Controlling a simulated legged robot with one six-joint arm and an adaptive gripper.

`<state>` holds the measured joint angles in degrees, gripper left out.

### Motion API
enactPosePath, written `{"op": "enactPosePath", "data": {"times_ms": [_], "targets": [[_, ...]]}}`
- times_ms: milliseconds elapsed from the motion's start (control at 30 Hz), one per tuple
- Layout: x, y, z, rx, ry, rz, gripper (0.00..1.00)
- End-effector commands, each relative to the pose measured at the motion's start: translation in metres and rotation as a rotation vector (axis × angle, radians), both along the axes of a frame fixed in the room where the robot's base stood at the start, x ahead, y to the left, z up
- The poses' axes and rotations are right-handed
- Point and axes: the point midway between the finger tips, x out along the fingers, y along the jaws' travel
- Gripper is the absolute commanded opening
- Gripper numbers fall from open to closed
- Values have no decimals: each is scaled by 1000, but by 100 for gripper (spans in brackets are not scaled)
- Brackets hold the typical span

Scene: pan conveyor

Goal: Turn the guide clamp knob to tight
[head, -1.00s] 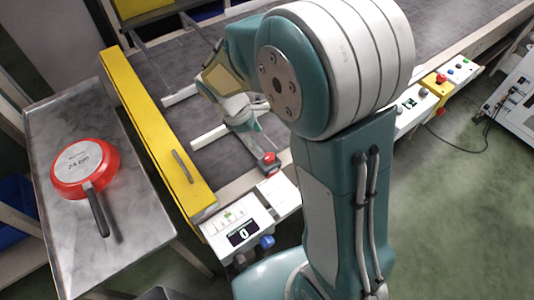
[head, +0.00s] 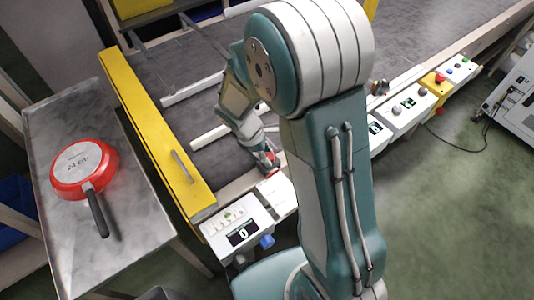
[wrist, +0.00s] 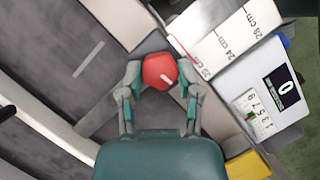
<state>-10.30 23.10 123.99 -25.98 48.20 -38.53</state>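The guide clamp knob (wrist: 160,71) is red with a short white mark and sits between my two fingertips in the wrist view. In the head view the knob (head: 268,161) shows partly beside my gripper (head: 260,148), at the near edge of the conveyor. In the wrist view my gripper (wrist: 160,74) has one finger on each side of the knob, very close to it. I cannot tell whether both fingers press on it. The white mark points toward the lower right in the wrist view. A size scale (wrist: 226,38) marked 20, 24 and 28 cm lies beside the knob.
A white panel with a display (head: 243,233) reading 0 stands just in front of the knob. A yellow guard (head: 160,140) runs along the conveyor's left end. A red pan labelled 24 cm (head: 86,160) lies on the metal table (head: 55,240). More control boxes (head: 408,105) stand along the conveyor's right.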

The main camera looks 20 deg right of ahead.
Motion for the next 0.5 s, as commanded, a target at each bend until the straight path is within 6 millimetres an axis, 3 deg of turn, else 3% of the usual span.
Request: {"op": "enactPosePath", "data": {"times_ms": [500], "targets": [[1, 0, -1, 1, -2, -11, 0]]}}
